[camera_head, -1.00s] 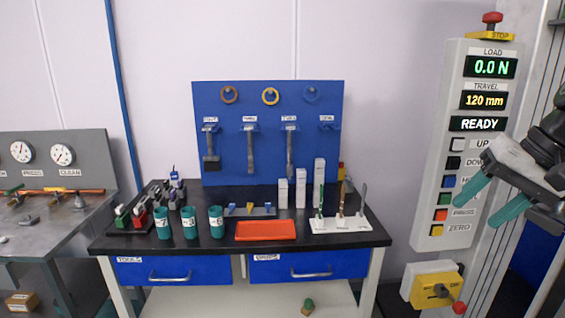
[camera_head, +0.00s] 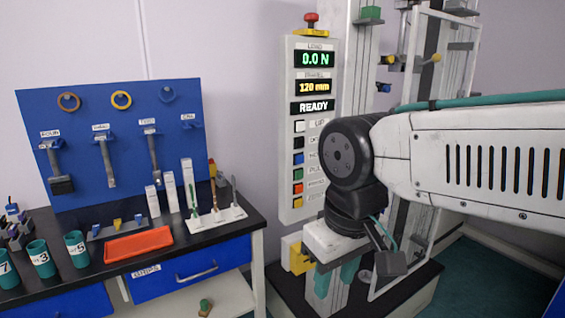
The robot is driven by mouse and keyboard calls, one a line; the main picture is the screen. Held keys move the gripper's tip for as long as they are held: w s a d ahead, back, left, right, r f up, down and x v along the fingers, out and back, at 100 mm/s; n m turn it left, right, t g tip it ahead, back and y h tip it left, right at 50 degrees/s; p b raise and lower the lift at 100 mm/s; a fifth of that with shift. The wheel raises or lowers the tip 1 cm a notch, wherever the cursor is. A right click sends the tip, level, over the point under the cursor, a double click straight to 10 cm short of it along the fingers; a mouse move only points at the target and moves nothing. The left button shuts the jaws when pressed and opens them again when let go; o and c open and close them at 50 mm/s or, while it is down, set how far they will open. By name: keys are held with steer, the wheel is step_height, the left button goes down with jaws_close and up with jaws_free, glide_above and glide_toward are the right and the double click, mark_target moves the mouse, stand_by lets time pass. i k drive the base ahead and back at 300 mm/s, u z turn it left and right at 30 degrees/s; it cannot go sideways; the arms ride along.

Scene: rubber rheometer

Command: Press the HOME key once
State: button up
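The control panel (camera_head: 288,95) stands upright in the middle of the camera_head view, with a column of coloured keys. The blue key (camera_head: 298,158) is third from the top; its label is partly covered by my arm, with only its start visible. The displays read 0.0 N, 120 mm and READY. My gripper (camera_head: 337,277) hangs below and to the right of the key column, its teal fingers pointing down with a gap between them. It looks empty and is clear of the keys.
A red STOP button (camera_head: 311,20) tops the panel. A yellow switch box (camera_head: 298,255) sits below it, close to my gripper. The machine frame (camera_head: 415,40) stands to the right. A black-topped bench (camera_head: 215,243) with tubes and an orange tray (camera_head: 138,244) is at left.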

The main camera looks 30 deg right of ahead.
mark_target(299, 159)
steer(key=k, duration=0.45)
steer(key=u, duration=1.45)
steer(key=i, duration=0.95)
steer(key=z, duration=2.4)
